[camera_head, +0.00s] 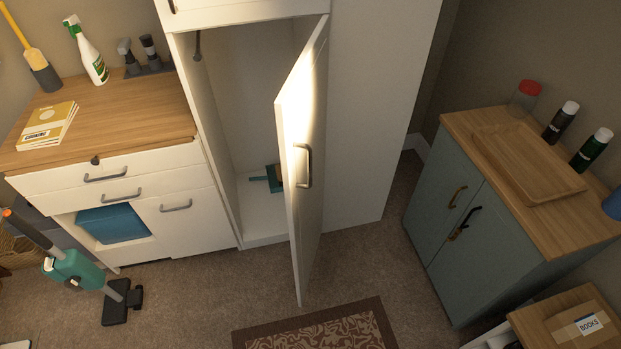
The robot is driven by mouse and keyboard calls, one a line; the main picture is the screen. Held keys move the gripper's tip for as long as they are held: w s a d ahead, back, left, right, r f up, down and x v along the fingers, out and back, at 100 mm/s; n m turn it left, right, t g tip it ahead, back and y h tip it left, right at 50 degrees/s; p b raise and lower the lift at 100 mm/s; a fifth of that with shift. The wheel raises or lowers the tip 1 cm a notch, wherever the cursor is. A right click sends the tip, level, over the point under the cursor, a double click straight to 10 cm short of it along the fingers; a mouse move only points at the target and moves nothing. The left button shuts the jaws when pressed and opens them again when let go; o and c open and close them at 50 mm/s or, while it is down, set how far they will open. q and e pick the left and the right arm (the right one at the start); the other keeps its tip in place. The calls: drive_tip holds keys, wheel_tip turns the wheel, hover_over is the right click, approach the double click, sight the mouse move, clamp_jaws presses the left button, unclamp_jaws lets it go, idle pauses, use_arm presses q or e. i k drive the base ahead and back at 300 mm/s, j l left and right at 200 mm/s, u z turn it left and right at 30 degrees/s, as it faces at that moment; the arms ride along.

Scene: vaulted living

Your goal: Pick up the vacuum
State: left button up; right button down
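A teal and grey stick vacuum (75,268) with an orange tip at its upper end stands at the lower left. It leans at a tilt in front of the white drawer cabinet, and its dark floor head (121,301) rests on the carpet. Neither of my grippers shows in the head view, so I cannot see their state.
A tall white cupboard's door (300,170) stands open into the room. The white cabinet (170,215) is behind the vacuum. A blue-grey cabinet (480,250) stands at right. A patterned rug (315,329) lies at the bottom; carpet between is clear.

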sight(67, 263)
drive_tip(key=u, duration=2)
drive_tip(key=i+z, duration=0.45)
drive_tip(key=i, duration=0.55)
